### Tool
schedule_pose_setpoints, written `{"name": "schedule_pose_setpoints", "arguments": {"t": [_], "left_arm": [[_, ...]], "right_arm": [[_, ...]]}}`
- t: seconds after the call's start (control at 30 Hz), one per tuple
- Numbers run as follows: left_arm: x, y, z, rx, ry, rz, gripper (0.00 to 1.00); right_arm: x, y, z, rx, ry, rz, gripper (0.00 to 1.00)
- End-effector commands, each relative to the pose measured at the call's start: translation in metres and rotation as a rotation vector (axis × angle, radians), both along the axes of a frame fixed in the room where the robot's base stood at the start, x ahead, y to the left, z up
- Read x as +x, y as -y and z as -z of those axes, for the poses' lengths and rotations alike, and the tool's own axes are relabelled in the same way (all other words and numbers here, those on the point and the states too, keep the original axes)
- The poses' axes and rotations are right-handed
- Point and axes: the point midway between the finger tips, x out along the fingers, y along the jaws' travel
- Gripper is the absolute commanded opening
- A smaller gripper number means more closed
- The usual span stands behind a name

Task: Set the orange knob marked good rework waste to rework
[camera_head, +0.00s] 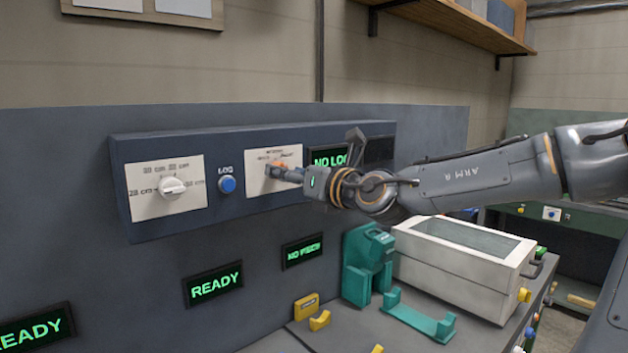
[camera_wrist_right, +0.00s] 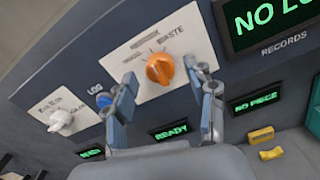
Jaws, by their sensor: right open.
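The orange knob (camera_wrist_right: 160,69) sits on a white plate (camera_wrist_right: 145,42) on the dark blue wall panel. My right gripper (camera_wrist_right: 160,72) is open, with one finger on each side of the knob. The knob is between the fingers in the picture, and I cannot tell whether they touch it. The word waste reads at the plate's upper right in the wrist view; the other labels are too blurred. I cannot tell where the knob points. My left gripper is not in view.
Left of the knob are a blue LOG button (camera_head: 227,184) and a white rotary knob (camera_head: 172,188). A NO LOG display (camera_head: 329,158) is just right of it. Below stand a green fixture (camera_head: 366,262) and a white box (camera_head: 440,282) on the bench.

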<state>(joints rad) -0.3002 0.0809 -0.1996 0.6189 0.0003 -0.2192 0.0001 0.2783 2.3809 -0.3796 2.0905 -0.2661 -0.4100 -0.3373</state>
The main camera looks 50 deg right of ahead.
Motion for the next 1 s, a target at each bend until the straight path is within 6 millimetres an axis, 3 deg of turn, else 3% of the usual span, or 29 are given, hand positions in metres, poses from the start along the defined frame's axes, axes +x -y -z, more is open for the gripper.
{"name": "schedule_pose_setpoints", "arguments": {"t": [0.4,0.6,1.0], "left_arm": [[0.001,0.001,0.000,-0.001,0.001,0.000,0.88],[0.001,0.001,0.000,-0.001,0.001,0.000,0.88],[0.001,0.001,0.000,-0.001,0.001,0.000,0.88]], "right_arm": [[-0.068,-0.008,-0.001,0.000,0.003,0.000,0.56],[-0.092,-0.010,-0.001,-0.002,0.002,-0.001,0.56],[-0.103,-0.012,0.001,0.000,-0.001,-0.001,0.56]]}}
